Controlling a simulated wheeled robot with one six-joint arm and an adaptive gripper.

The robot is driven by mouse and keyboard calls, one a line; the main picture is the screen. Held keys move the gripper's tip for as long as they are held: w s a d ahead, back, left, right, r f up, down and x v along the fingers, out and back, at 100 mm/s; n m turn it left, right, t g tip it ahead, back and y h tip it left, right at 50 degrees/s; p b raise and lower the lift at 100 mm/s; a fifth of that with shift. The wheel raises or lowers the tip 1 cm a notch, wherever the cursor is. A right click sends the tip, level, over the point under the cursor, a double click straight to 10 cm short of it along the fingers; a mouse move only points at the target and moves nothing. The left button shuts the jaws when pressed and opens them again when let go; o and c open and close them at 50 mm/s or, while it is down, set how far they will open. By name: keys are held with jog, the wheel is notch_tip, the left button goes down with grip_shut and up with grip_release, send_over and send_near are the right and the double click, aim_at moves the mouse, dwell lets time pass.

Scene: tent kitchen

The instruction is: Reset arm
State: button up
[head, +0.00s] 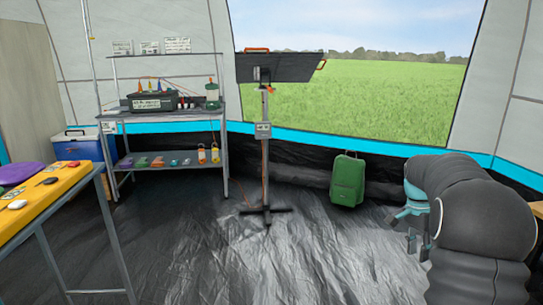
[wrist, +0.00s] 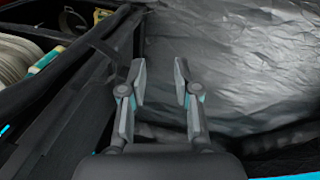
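My arm is folded at the right of the head view, with dark rounded links and teal parts. My gripper (head: 412,238) hangs low there, above the dark floor, with its fingers pointing down. In the wrist view my gripper (wrist: 160,75) has its two grey fingers apart, with nothing between them. The fingers touch no object that I can see.
A tool shelf (head: 168,115), a stand with a dark panel (head: 290,68), a green suitcase (head: 347,180) and a yellow-topped table (head: 45,200) stand around. The middle floor (head: 200,250) is clear. Dark edges (wrist: 90,80) lie left of my gripper in the wrist view.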

jog(key=s+a+r+n+t, duration=0.3)
jog(key=s+a+n, duration=0.4)
jog(key=s+a, duration=0.5)
jog(key=s+a+r+n+t+y, duration=0.1)
jog(key=s+a+r+n+t, duration=0.1)
jog(key=s+a+n+t, duration=0.2)
jog(key=s+a+n, duration=0.1)
jog(key=s+a, duration=0.3)
jog(key=s, duration=0.2)
jog(key=s+a+n, duration=0.2)
jog(key=s+a, duration=0.2)
jog(key=s, duration=0.3)
jog(key=shift+r, duration=0.4)
jog(key=shift+s, duration=0.1)
